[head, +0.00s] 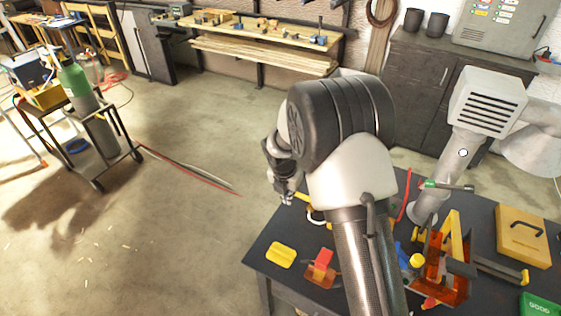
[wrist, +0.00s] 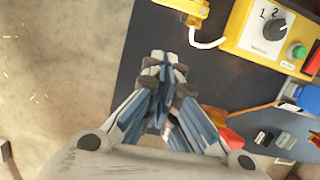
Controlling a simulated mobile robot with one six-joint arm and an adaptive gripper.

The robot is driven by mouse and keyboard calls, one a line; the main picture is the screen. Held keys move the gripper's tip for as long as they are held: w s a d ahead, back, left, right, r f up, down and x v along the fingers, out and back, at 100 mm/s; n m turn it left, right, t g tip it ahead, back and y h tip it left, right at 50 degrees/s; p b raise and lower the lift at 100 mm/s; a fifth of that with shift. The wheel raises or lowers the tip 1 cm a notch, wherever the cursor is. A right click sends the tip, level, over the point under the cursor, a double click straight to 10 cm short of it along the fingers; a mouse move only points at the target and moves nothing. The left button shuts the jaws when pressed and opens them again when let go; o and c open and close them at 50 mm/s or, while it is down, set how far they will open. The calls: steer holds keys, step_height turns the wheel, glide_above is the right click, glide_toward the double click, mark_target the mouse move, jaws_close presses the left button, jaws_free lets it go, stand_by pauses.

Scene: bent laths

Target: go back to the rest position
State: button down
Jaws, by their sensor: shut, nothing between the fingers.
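My gripper (head: 287,192) hangs near the far left edge of the dark work table (head: 262,249) in the head view, partly hidden by my arm. In the wrist view my gripper (wrist: 165,62) has its fingertips together with nothing between them, in front of the dark table top (wrist: 130,62). The gripper stands clear of the yellow control box (wrist: 245,40), which lies to its upper right and bears a knob and a green button. How high the gripper is above the table I cannot tell.
On the table are a yellow piece (head: 281,255), a red and orange piece (head: 322,268), an orange frame (head: 449,270) and a yellow case (head: 523,237). A cart (head: 115,142) with a green-topped cylinder (head: 75,82) stands at left. The floor between is mostly clear.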

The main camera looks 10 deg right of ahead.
steer(key=s+d+r+m+t+b, duration=0.1)
steer(key=s+d+r+m+b, duration=0.25)
steer(key=s+r+m, duration=1.35)
steer(key=s+r+m+t+y+b, duration=0.1)
steer(key=s+r+m+b, duration=0.1)
steer(key=s+m, duration=1)
steer(key=s, duration=0.5)
steer(key=shift+d+r, duration=0.15)
steer(key=shift+r, duration=0.25)
steer(key=shift+s, duration=0.1)
